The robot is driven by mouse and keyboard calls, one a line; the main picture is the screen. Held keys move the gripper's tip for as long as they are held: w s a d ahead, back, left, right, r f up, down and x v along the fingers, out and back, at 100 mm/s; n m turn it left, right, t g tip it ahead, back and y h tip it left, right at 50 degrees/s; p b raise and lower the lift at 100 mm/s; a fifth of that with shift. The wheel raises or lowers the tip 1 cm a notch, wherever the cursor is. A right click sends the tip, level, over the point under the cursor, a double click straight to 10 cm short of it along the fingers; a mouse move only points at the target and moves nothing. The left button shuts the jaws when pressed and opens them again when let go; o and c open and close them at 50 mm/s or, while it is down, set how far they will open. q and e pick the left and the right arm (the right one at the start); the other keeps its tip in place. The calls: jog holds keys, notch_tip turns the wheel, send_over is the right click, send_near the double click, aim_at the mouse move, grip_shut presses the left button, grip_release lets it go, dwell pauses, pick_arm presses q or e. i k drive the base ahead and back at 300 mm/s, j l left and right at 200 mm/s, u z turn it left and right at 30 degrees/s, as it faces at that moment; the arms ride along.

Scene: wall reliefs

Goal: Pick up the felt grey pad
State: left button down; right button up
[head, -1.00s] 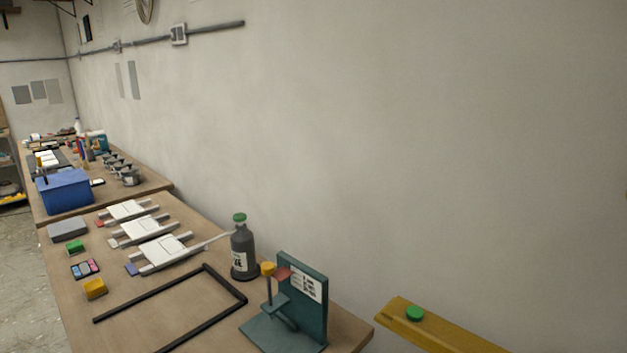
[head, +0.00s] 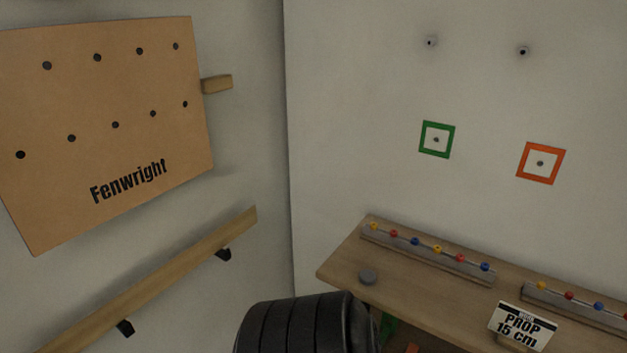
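Neither of my grippers is in view.
The bench (head: 447,300) stands against the right wall. A "Fenwright" board (head: 110,130) and a wooden rail (head: 160,275) are on the left wall. A dark ribbed shape blocks the bottom middle.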

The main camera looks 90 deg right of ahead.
aim_at(367, 277)
jog(key=k+l+z, duration=0.1)
jog(key=z, duration=2.9)
